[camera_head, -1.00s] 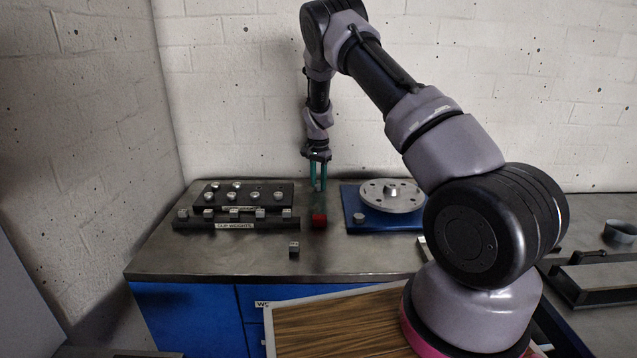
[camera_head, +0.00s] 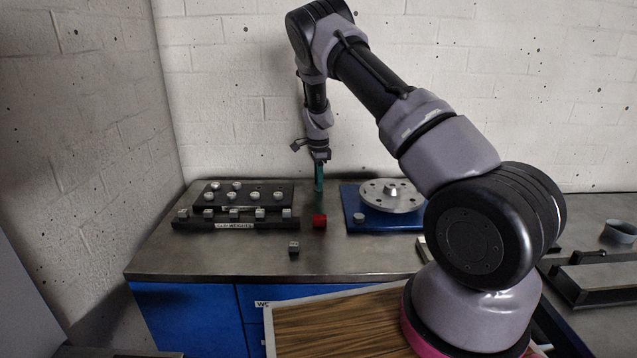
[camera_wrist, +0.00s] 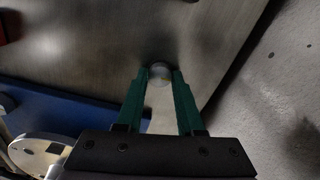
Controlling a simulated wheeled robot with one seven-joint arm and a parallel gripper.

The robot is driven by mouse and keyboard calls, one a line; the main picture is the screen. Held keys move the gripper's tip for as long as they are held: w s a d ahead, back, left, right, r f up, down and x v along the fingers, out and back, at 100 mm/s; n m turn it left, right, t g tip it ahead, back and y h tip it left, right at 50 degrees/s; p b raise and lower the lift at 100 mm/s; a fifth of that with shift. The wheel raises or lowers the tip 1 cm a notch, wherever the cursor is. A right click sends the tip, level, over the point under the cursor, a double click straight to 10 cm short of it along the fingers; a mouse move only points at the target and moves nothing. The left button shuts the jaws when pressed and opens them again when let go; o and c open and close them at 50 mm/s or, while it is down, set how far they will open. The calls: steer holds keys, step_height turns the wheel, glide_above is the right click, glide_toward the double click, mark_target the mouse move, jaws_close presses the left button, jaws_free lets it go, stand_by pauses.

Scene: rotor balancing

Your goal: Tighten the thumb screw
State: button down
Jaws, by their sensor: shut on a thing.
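My gripper (camera_head: 319,190) points straight down over the steel bench, between the dark rack and the blue rotor stand. Its two green fingers line up one behind the other in the head view. In the wrist view, my gripper (camera_wrist: 160,82) has its fingertips on both sides of a small round silvery piece, which I take for the thumb screw (camera_wrist: 160,73). The fingers hide this piece in the head view. I cannot tell what it is seated in. The rotor disc (camera_head: 376,197) lies flat on its blue base (camera_head: 378,222), to the right of my gripper.
A dark rack (camera_head: 285,199) with several silvery pieces stands at left, behind a labelled strip of clip weights (camera_head: 235,225). A red block (camera_head: 319,221) sits in front of my gripper. A small grey block (camera_head: 294,247) lies nearer the bench front. The front bench surface is mostly clear.

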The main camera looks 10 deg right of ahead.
stand_by(0.3)
steer(key=c, duration=0.5)
jaws_free()
steer(key=shift+r, duration=0.1)
step_height(320, 180, up, 11)
steer(key=shift+f, duration=0.2)
steer(key=shift+r, duration=0.1)
